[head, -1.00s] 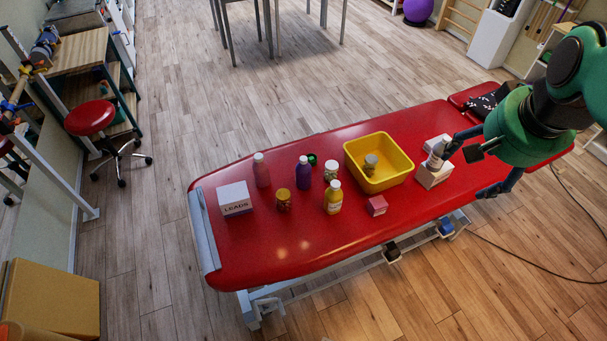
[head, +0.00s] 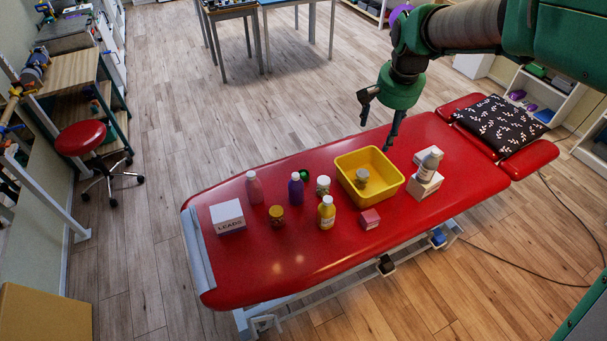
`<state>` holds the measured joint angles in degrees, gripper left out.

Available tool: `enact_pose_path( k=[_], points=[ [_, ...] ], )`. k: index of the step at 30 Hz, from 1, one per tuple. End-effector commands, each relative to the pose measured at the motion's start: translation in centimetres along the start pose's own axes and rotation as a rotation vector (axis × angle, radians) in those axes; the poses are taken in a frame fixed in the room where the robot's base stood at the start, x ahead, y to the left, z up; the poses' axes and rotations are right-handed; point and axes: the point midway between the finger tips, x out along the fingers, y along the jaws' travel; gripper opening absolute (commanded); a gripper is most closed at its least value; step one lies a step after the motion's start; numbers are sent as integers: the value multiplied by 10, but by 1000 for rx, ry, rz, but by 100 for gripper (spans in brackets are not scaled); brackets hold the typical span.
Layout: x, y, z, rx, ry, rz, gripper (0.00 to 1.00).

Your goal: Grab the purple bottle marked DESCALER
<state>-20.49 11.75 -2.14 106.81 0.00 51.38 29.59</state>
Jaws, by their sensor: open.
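The purple bottle (head: 296,189) stands upright on the red treatment table, between a pink bottle (head: 254,187) and a small white-lidded jar (head: 323,185). Its label is too small to read. My gripper (head: 379,113) is open and empty. It appears above the far edge of the table, behind the yellow bin (head: 344,180) and to the right of the purple bottle, well apart from it.
A yellow bottle (head: 326,212), an amber jar (head: 277,216) and a green item (head: 304,174) stand close around the purple bottle. A white LEADS box (head: 228,217) is at left. A grey-white bottle (head: 429,163) sits on a white box (head: 424,186) at right. The table's near left is clear.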

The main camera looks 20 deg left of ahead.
Motion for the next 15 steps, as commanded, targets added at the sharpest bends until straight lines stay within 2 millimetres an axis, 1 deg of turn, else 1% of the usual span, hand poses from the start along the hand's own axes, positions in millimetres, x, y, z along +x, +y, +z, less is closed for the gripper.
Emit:
enact_pose_path(
  k=[1, 6, 11, 15],
  points=[
    [12, -12, -4, 1, -11, 3, 74],
    [48, -49, -15, 18, -38, 13, 74],
    [85, -84, -22, 33, -63, 23, 74],
    [119, -114, -24, 47, -83, 33, 74]
  ],
)
